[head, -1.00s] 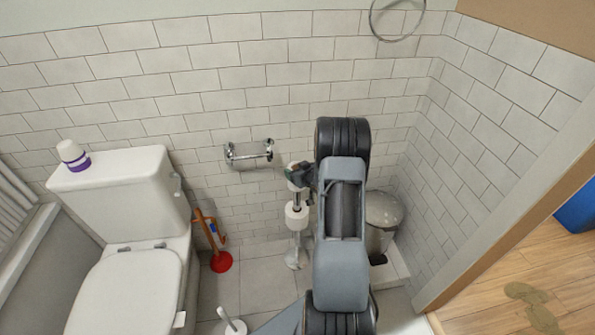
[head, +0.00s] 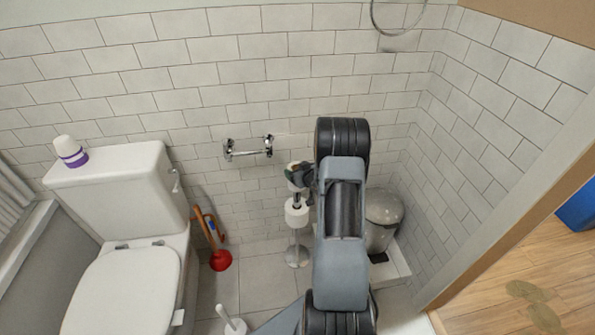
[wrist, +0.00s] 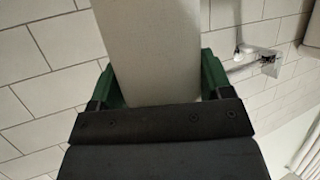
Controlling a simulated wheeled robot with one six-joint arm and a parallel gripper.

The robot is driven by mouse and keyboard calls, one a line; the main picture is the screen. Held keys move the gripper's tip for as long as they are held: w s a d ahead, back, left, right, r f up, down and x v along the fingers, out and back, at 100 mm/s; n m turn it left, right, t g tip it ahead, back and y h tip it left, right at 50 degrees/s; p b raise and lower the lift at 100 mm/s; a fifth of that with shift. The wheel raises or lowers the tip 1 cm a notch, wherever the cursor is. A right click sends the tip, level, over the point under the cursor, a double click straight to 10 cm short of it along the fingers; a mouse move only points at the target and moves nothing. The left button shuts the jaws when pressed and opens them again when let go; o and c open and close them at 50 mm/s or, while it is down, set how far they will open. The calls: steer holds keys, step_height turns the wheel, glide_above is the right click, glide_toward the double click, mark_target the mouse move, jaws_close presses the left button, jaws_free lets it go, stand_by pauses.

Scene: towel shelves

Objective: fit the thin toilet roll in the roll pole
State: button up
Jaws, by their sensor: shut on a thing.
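The roll pole (head: 298,252) stands on the floor near the back wall, with a round base. A white roll (head: 296,214) sits around it partway up. My gripper (head: 297,174) is above that roll, at the pole's upper end. In the wrist view my gripper (wrist: 157,85) is shut on a pale, plain cylinder, the thin toilet roll (wrist: 150,45), which runs up out of the frame. In the head view only a small white part of the held roll (head: 293,186) shows below the fingers. I cannot tell whether it is around the pole or beside it.
A chrome wall holder (head: 249,150) is fixed left of my gripper. A grey bin (head: 381,222) stands to the right, partly behind my arm. A red plunger (head: 220,260), a toilet (head: 125,285) and a white brush (head: 232,322) are to the left.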

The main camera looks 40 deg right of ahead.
mark_target(299, 194)
steer(key=shift+f+b, duration=5.35)
steer(key=shift+f, duration=1.15)
steer(key=o, duration=1)
steer(key=shift+s, duration=0.1)
steer(key=p+v, duration=0.3)
steer(key=v, duration=1)
steer(key=shift+s+r, duration=0.15)
steer(key=shift+s, duration=0.15)
